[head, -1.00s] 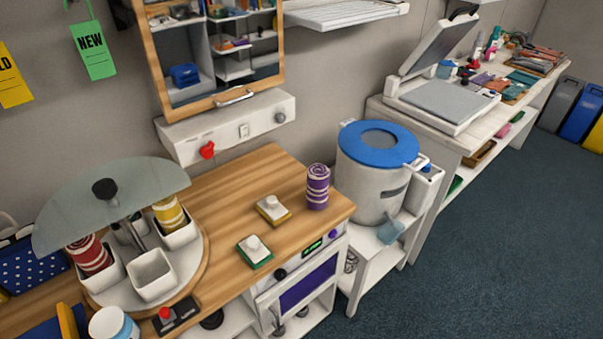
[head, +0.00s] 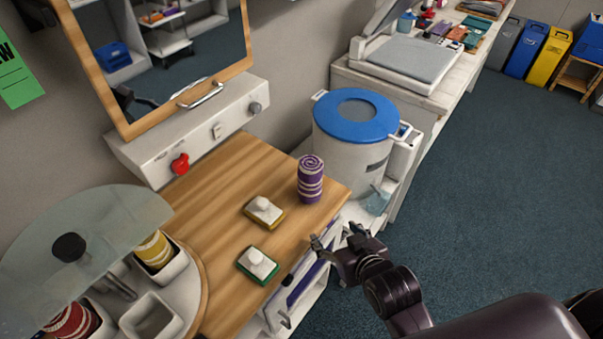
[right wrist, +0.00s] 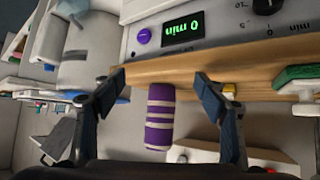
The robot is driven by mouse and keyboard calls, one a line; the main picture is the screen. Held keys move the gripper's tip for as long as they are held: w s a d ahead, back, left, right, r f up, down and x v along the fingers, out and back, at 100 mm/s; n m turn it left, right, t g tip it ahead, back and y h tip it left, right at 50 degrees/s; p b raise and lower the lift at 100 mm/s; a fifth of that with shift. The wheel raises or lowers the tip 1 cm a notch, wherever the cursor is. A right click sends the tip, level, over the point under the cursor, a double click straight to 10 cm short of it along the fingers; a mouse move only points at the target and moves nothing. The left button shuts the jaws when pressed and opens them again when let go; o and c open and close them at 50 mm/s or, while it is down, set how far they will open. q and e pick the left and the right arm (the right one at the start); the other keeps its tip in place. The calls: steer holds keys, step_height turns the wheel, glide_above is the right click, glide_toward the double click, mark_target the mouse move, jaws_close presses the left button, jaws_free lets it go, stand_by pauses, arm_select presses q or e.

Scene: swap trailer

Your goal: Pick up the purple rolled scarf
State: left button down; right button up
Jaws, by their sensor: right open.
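The purple rolled scarf (head: 310,180), with cream bands and a spiral top, stands upright on the wooden counter (head: 200,205) near its right corner. It also shows in the right wrist view (right wrist: 160,116), between the two fingers. My right gripper (head: 334,238) is open and empty, off the counter's front edge, below and right of the scarf in the head view. In the right wrist view, the gripper (right wrist: 160,84) has its fingers spread wide, one to each side of the scarf, without visible contact. My left gripper is not in view.
A yellow-based block (head: 263,211) and a green-based block (head: 258,264) with white knobs sit left of the scarf. A carousel with a glass disc (head: 80,250) holds red and yellow rolls. A blue-lidded bin (head: 357,115) stands behind the scarf. Open floor lies right.

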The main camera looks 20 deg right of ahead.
mark_target(315, 184)
steer(key=w+r+t, duration=0.1)
steer(key=w+r, duration=0.1)
steer(key=w+a+r+t, duration=0.1)
steer(key=w+r+t, duration=0.1)
steer(key=w, duration=0.1)
steer(key=w+r+t, duration=0.2)
steer(key=shift+w+a, duration=0.15)
steer(key=shift+w+r, duration=0.2)
steer(key=shift+r, duration=0.05)
steer(key=shift+w+r, duration=0.1)
steer(key=shift+w, duration=0.5)
steer(key=x, duration=0.2)
steer(key=p+x, duration=0.1)
steer(key=x, duration=0.1)
steer(key=p+x, duration=0.1)
steer(key=x, duration=0.1)
steer(key=shift+a, duration=0.3)
steer(key=shift+w, duration=0.25)
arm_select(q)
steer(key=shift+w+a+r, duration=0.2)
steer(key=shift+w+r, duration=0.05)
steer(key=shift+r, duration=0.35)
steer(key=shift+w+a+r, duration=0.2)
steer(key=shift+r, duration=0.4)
